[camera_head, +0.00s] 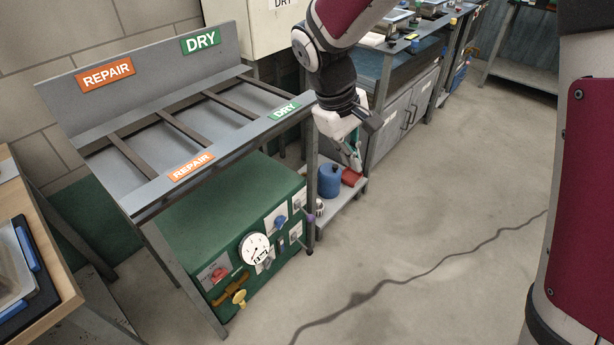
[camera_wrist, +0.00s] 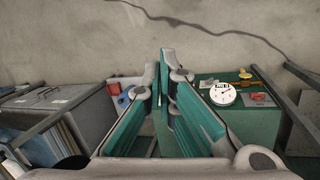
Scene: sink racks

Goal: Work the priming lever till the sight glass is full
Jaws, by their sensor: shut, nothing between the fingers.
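The green cabinet (camera_head: 215,222) under the sorting rack carries several controls on its front panel. A white round dial (camera_head: 255,249) is in the middle; it also shows in the wrist view (camera_wrist: 222,94). A brown handle (camera_head: 230,289) and a yellow knob (camera_head: 239,298) sit low at the left, below a red knob (camera_head: 218,273). A blue knob (camera_head: 281,221) and a purple knob (camera_head: 310,216) are at the right. I cannot tell which part is the priming lever or the sight glass. My gripper (camera_head: 354,162) is shut and empty, right of the rack and apart from the panel.
The slatted rack (camera_head: 130,193) with REPAIR and DRY signs stands above the cabinet. A low shelf (camera_head: 338,197) holds a blue container (camera_head: 329,180) and a red item (camera_head: 351,177) below my gripper. The floor before the panel is clear except for a dark crack-like line.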

